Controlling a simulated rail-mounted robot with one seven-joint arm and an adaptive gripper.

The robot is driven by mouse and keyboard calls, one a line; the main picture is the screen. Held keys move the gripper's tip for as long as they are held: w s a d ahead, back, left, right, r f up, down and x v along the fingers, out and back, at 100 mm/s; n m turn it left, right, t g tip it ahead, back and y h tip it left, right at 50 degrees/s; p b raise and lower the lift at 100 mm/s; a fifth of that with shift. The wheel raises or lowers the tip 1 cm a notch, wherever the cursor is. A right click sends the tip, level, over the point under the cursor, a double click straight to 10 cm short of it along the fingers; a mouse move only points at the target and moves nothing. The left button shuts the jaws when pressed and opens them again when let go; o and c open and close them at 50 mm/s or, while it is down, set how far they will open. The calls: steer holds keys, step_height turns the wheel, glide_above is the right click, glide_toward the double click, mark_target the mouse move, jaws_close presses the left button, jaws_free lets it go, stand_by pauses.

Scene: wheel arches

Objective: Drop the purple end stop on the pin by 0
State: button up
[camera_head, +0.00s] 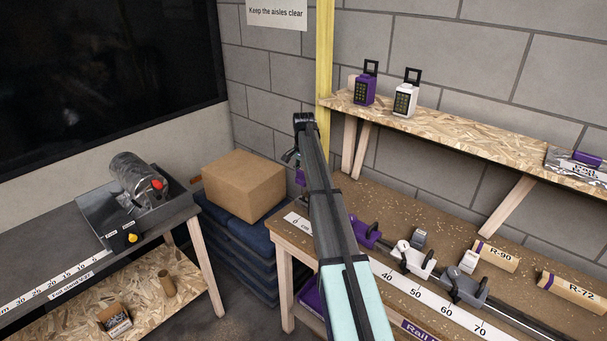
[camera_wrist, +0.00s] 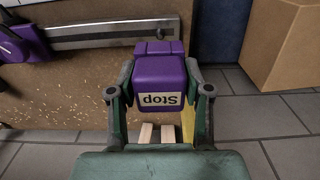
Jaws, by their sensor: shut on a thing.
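My gripper (camera_wrist: 160,92) is shut on the purple end stop (camera_wrist: 160,72). Its two fingers press the block's sides, and the block's "Stop" label reads upside down in the wrist view. In the head view my gripper (camera_head: 292,158) is partly hidden behind my arm, and a bit of the purple end stop (camera_head: 300,177) shows below it. The 0 mark (camera_head: 297,219) is on the white scale at the bench's left end, below and in front of the stop. The metal rail (camera_wrist: 110,33) runs up to the stop in the wrist view.
A purple carriage (camera_head: 364,232), a white one (camera_head: 413,260) and a grey one (camera_head: 467,289) sit along the rail. Labelled cardboard tubes lie behind them. A cardboard box (camera_head: 243,184) stands left of the bench.

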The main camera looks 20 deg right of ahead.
steer(key=shift+f+b, duration=1.6)
steer(key=shift+f, duration=2.65)
steer(key=shift+f, duration=0.25)
steer(key=o, duration=1.3)
steer(key=shift+c, duration=0.2)
step_height(320, 180, up, 12)
